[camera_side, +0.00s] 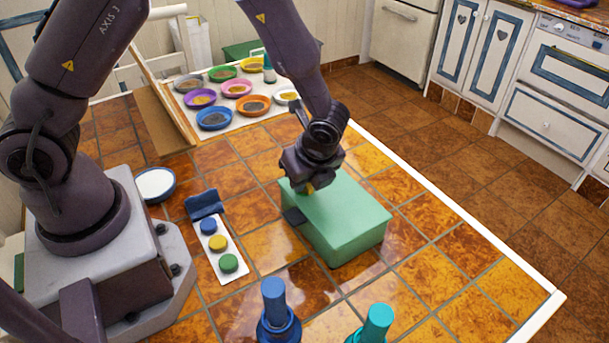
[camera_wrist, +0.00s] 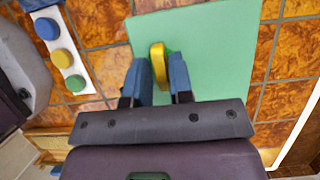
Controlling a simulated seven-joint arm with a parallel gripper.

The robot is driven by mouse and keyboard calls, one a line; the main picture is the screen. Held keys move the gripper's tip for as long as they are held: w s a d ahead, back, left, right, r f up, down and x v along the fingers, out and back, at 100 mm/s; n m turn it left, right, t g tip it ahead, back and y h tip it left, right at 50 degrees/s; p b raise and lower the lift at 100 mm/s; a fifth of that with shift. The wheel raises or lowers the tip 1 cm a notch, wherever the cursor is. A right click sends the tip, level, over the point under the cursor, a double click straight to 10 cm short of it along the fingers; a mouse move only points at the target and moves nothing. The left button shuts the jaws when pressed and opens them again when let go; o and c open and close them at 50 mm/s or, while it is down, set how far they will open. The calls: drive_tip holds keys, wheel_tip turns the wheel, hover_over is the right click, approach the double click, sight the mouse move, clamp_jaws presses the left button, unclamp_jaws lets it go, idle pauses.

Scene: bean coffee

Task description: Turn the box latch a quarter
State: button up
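The green box (camera_side: 345,225) stands on the tiled table, and its flat top also fills much of the wrist view (camera_wrist: 215,50). The yellow latch (camera_wrist: 157,62) is a slim upright piece on the box top; in the side view only a bit of yellow (camera_side: 309,188) shows under the gripper. My gripper (camera_wrist: 162,66) points down over the latch, with one blue finger on each side of it. The fingers are apart, with the latch's near part between them. Whether either finger touches the latch I cannot tell. In the side view, my gripper (camera_side: 308,186) hides most of the latch.
A white panel with blue, yellow and green buttons (camera_side: 218,243) lies left of the box. A blue bottle (camera_side: 275,305) and a teal bottle (camera_side: 376,325) stand at the front. Several coloured bowls (camera_side: 214,118) sit at the back. The table right of the box is clear.

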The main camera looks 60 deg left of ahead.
drive_tip(key=shift+o, duration=1.2)
drive_tip(key=v, duration=1.3)
drive_tip(key=shift+f, duration=0.1)
drive_tip(key=s+a+r+n+t+h, duration=0.2)
drive_tip(key=s+a+r+n, duration=0.1)
drive_tip(key=s+r+n, duration=0.4)
drive_tip(key=s+a+r+n+t+h, duration=0.2)
drive_tip(key=s+r+n, duration=0.5)
drive_tip(key=n, duration=0.4)
drive_tip(key=s+a+t, duration=0.1)
drive_tip(key=a, duration=0.1)
drive_tip(key=shift+s+a+r+t, duration=0.15)
drive_tip(key=shift+a+r+t, duration=0.15)
drive_tip(key=shift+a+r, duration=0.05)
